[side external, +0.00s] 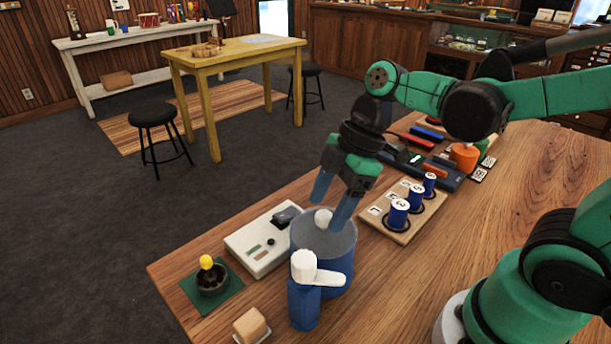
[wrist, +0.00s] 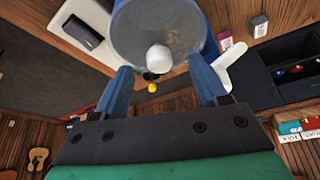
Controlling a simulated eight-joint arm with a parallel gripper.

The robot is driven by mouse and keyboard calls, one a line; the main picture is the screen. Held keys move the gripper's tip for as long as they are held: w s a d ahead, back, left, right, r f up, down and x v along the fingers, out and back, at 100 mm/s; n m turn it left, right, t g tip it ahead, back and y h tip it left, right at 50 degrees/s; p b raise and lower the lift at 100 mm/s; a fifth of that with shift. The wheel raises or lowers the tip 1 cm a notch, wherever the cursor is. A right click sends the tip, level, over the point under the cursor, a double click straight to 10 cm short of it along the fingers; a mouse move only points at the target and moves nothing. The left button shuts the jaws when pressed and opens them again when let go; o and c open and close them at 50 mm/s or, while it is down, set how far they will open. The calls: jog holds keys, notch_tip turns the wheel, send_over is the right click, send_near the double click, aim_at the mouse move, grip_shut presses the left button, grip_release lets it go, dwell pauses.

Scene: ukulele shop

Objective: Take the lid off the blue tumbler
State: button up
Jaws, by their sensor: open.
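The blue tumbler (side external: 348,262) stands upright on the wooden table. A grey lid (side external: 338,243) with a round white knob (side external: 323,218) sits on its top. My gripper (side external: 328,212) is open and points down over the lid, its two blue fingers on either side of the knob. In the wrist view, the knob (wrist: 159,58) shows between the open fingertips (wrist: 160,68), with gaps on both sides, and the lid (wrist: 155,28) lies behind it. I cannot tell whether the fingertips touch the lid.
A blue bottle with a white top (side external: 303,300) stands close in front of the tumbler. A white box device (side external: 258,247) is left of it. A wooden board (side external: 428,217) with blue spools is right.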

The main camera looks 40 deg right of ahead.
jog(key=shift+x, duration=1.2)
grip_shut()
jog(key=shift+r, duration=0.15)
